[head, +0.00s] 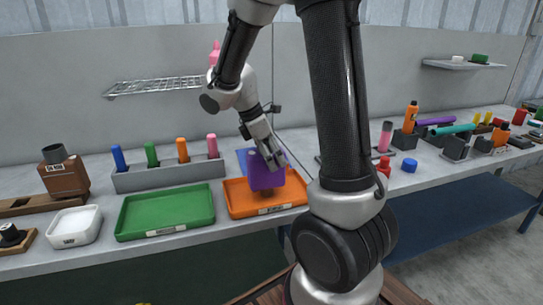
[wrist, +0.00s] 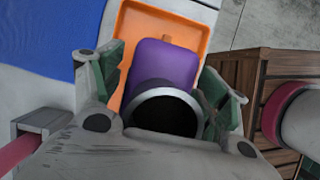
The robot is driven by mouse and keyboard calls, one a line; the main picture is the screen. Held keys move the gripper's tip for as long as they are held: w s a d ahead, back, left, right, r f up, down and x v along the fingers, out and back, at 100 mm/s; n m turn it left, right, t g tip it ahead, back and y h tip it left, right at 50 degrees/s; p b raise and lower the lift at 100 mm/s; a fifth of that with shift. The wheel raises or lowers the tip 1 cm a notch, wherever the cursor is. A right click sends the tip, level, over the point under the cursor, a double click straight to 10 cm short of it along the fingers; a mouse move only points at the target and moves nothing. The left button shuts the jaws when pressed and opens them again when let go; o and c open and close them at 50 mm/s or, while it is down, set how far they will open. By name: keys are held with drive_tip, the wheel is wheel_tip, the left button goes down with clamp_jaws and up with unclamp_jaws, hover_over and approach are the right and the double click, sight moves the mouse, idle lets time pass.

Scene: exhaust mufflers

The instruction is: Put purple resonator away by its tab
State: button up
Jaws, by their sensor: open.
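The purple resonator (head: 267,173) stands at the orange tray (head: 236,198), with a small brownish piece below its body. In the wrist view the purple resonator (wrist: 166,66) has a dark round pipe mouth facing the camera, with the orange tray (wrist: 135,28) beyond it. My gripper (head: 268,152) is at the top of the resonator in the head view. In the wrist view my open gripper (wrist: 170,76) has one finger on each side of the resonator and pipe. I cannot tell whether the fingers touch it. I cannot make out its tab clearly.
A green tray (head: 166,212) and a white bin (head: 75,226) are to the left. A grey rack (head: 168,174) with several coloured cylinders stands behind. A blue mat (head: 243,158) lies behind the orange tray. A wooden crate (wrist: 250,80) is at right in the wrist view.

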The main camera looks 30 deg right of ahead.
drive_tip(key=v, duration=1.2)
drive_tip(key=s+r+m+t+y, duration=0.1)
drive_tip(key=s+m+t+y, duration=0.3)
drive_tip(key=s+m, duration=1)
drive_tip(key=s+t, duration=0.1)
drive_tip(key=s, duration=0.3)
drive_tip(key=shift+r+m+t, duration=0.3)
drive_tip(key=shift+r+m, duration=0.05)
drive_tip(key=shift+m, duration=0.05)
